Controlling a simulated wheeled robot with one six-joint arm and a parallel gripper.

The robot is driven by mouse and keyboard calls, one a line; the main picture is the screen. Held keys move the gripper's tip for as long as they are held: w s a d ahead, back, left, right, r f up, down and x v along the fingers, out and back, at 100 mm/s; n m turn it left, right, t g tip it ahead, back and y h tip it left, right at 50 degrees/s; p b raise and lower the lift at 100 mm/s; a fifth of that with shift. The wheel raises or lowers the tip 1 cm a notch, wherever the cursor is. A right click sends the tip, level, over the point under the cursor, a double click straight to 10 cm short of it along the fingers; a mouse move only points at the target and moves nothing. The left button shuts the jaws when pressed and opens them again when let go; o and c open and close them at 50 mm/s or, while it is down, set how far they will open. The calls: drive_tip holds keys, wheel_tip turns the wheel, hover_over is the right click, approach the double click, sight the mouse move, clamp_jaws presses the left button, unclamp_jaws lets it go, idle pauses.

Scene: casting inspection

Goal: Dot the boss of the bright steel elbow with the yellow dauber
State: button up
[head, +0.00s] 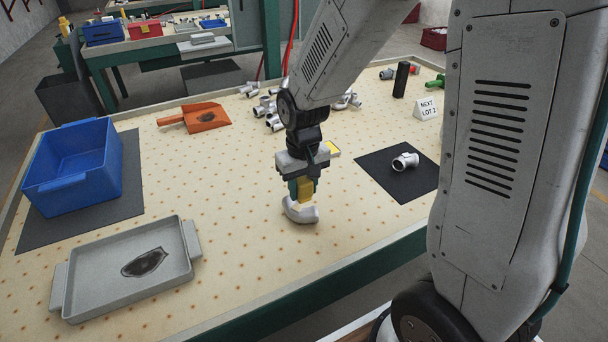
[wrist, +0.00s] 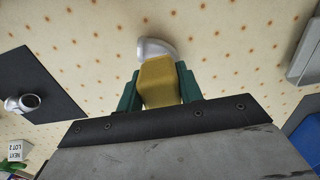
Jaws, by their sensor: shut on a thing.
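My gripper (head: 303,187) has green fingers shut on the yellow dauber (head: 306,194). It points down over a bright silvery elbow (head: 300,214) lying on the spotted table. In the wrist view the dauber (wrist: 160,83) sits between the two fingers and covers part of the elbow (wrist: 155,45), whose curved end shows past it. The dauber's tip and the elbow's boss are hidden, so I cannot tell whether they touch or whether a dot is there.
A silvery fitting (head: 405,161) lies on a black mat (head: 375,172) to the right. More fittings (head: 272,112) lie behind my gripper. A grey tray (head: 90,303), a blue bin (head: 72,165) and an orange dustpan (head: 207,117) stand left. The table around the elbow is clear.

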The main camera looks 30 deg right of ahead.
sight(303, 179)
drive_tip(key=shift+r, duration=1.75)
